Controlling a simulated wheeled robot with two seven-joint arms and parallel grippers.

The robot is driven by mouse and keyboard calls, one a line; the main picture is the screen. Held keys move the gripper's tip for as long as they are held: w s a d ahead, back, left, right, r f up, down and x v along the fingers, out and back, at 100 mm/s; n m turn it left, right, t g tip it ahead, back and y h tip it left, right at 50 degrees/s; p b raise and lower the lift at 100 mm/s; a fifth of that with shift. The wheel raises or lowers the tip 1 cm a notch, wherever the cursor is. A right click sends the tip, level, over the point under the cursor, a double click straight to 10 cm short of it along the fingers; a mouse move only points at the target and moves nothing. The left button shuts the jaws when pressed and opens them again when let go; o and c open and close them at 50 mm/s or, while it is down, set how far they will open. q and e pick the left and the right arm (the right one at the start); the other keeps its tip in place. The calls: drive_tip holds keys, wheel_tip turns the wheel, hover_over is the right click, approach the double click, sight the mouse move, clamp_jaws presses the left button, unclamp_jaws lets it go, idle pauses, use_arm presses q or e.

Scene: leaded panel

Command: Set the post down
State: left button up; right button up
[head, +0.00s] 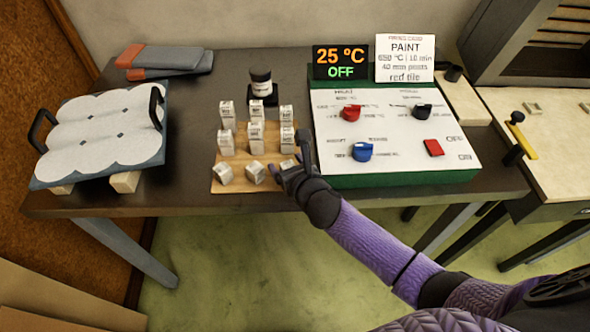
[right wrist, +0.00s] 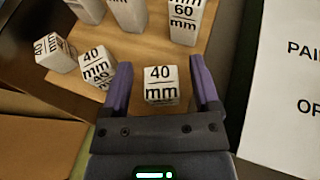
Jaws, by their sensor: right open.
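My right gripper (head: 291,168) is open at the front right corner of a wooden board (right wrist: 215,20). In the right wrist view a white post marked 40 mm (right wrist: 161,90) stands between the open fingers, with a gap on either side. Several more white posts share the board, among them one marked 60 mm (right wrist: 184,22) and shorter 40 mm ones (right wrist: 97,68). In the head view they form rows, with taller posts (head: 227,115) behind and short ones (head: 224,173) in front, some turned askew. My left gripper is not in view.
A control panel (head: 325,125) with knobs stands just right of the board; its display (head: 340,62) reads 25 °C OFF. A firing card (head: 404,58) stands behind it. A white-topped slab with black handles (head: 100,130) lies left.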

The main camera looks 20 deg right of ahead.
drive_tip(key=p+v, duration=0.4)
drive_tip(key=v, duration=0.7)
drive_tip(key=s+d+f+m+g+h, duration=0.1)
drive_tip(key=s+d+f+m+g, duration=0.15)
drive_tip(key=s+f+m, duration=0.45)
drive_tip(key=s+d+f+m+g+h, duration=0.1)
drive_tip(key=s+d+f+m+g, duration=0.2)
drive_tip(key=f+m, duration=0.7)
drive_tip(key=s+f+m+g, duration=0.2)
drive_tip(key=s+f+m, duration=0.1)
drive_tip(key=s+m, duration=0.3)
drive_tip(key=s+a+f+m+g, duration=0.1)
drive_tip(key=s+f+m+g, duration=0.2)
drive_tip(key=s+m, duration=0.3)
drive_tip(key=s+f+m+g, duration=0.2)
drive_tip(key=s+f+m, duration=0.3)
drive_tip(key=s, duration=0.5)
drive_tip(key=shift+a+f+m, duration=0.25)
drive_tip(key=shift+m, duration=0.15)
drive_tip(key=shift+s, duration=0.15)
